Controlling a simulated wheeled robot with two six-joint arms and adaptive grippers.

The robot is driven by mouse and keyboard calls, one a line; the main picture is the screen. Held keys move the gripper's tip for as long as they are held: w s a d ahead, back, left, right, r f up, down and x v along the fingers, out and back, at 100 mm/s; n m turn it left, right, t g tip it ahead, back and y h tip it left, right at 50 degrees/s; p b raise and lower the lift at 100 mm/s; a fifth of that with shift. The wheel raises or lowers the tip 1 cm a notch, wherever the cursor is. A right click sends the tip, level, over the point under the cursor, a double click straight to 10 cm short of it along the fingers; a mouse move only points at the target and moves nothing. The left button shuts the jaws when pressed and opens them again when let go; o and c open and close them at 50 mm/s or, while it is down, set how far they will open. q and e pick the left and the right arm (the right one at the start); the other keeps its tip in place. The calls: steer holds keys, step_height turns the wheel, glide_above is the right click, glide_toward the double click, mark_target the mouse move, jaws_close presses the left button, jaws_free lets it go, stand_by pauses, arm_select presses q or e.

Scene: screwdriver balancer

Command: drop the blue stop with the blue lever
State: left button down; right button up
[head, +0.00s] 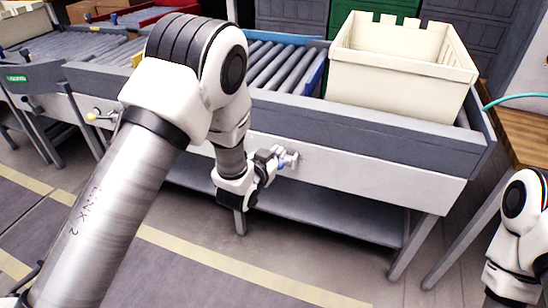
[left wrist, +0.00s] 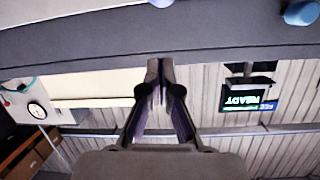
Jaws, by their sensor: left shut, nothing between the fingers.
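The blue lever (head: 282,164) is on the white front panel of the conveyor, with its blue end showing just beside my left gripper (head: 270,162) in the head view. The gripper is shut and empty; I cannot tell whether it touches the lever. In the left wrist view the closed fingers (left wrist: 160,75) point up the picture, with nothing between them. A blue rounded piece shows at the top right there; I cannot tell what it is. The blue stop (head: 315,74) shows as a blue plate across the rollers, left of the cream crate (head: 400,78). My right gripper is out of frame.
The conveyor's grey side rail (head: 375,117) runs above the panel. A yellow-tipped lever (head: 92,117) is further left. A lower shelf (head: 330,212) and legs stand under the conveyor. A lit READY sign (left wrist: 243,98) shows upside down in the wrist view.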

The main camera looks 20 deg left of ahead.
mark_target(280, 161)
arm_select(q)
steer(key=x, duration=0.6)
steer(key=shift+f, duration=0.1)
steer(key=f, duration=0.2)
steer(key=s+f, duration=0.1)
steer(key=shift+s+a, duration=0.1)
steer(key=shift+a, duration=0.15)
steer(key=shift+s+f, duration=0.2)
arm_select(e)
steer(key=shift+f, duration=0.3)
arm_select(q)
steer(key=shift+b, duration=0.3)
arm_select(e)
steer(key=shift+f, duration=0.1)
